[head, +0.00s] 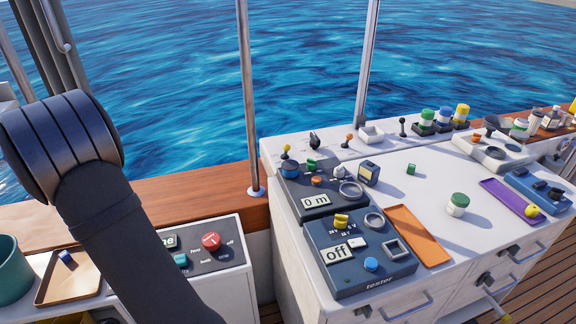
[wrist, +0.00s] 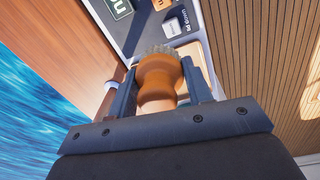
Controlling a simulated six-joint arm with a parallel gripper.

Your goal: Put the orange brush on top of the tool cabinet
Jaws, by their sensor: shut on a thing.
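In the wrist view my gripper (wrist: 160,85) is shut on the orange brush (wrist: 158,78). The brush has a rounded orange handle, and its pale bristles (wrist: 158,50) point away from the gripper. In the head view my gripper and the brush do not show; only my dark arm crosses the left side. A white cabinet with drawers (head: 467,285), which looks like the tool cabinet, stands at the right. Its white top (head: 425,184) carries control panels and small items.
An orange tray (head: 417,235), a purple tray (head: 509,200), a green-lidded jar (head: 457,205) and a tester panel (head: 365,275) take up parts of the top. Bare patches lie between them. Metal posts (head: 248,100) stand behind. A lower white unit (head: 238,270) with a red knob is at left.

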